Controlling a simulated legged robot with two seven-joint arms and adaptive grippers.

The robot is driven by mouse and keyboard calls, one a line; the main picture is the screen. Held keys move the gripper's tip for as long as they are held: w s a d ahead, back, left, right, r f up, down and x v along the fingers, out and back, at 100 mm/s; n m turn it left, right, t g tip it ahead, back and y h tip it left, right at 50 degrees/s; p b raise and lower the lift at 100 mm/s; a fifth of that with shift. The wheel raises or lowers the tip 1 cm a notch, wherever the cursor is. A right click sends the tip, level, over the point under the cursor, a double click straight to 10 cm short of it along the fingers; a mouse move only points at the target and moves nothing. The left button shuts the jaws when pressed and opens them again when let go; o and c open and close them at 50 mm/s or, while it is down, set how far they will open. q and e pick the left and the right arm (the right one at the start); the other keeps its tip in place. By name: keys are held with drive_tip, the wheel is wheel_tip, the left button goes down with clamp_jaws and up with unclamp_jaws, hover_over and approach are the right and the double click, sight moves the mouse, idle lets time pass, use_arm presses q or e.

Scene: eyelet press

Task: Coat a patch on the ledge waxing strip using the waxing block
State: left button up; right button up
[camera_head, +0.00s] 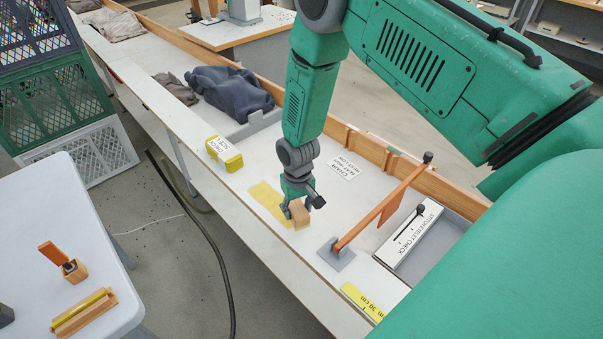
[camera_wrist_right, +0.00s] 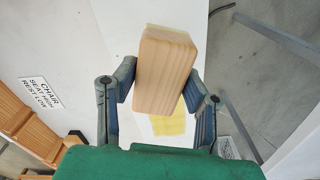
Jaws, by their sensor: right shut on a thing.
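My right gripper (camera_head: 299,203) is shut on a wooden block (camera_head: 299,214), the waxing block, above the ledge. In the right wrist view the block (camera_wrist_right: 165,70) sits between the two fingers (camera_wrist_right: 160,88), its far end tinged pale yellow. The yellow waxing strip (camera_head: 268,201) lies on the white ledge next to the block, and part of it also shows behind the block in the right wrist view (camera_wrist_right: 168,124). Whether the block touches the strip or hovers over it I cannot tell. My left gripper is not in view.
An orange arm on a grey base (camera_head: 336,254) stands right of the block. A yellow box (camera_head: 224,152), a "chair" label (camera_head: 344,167), a check board (camera_head: 412,238) and a yellow 30 cm mark (camera_head: 362,300) are on the ledge. A white table (camera_head: 60,215) stands left.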

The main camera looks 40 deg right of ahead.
drive_tip(key=shift+w+r, duration=0.2)
drive_tip(key=shift+r, duration=0.5)
drive_tip(key=shift+s+a+r, duration=0.1)
drive_tip(key=shift+s+r, duration=0.05)
drive_tip(key=shift+r, duration=1.85)
drive_tip(key=shift+f, duration=0.1)
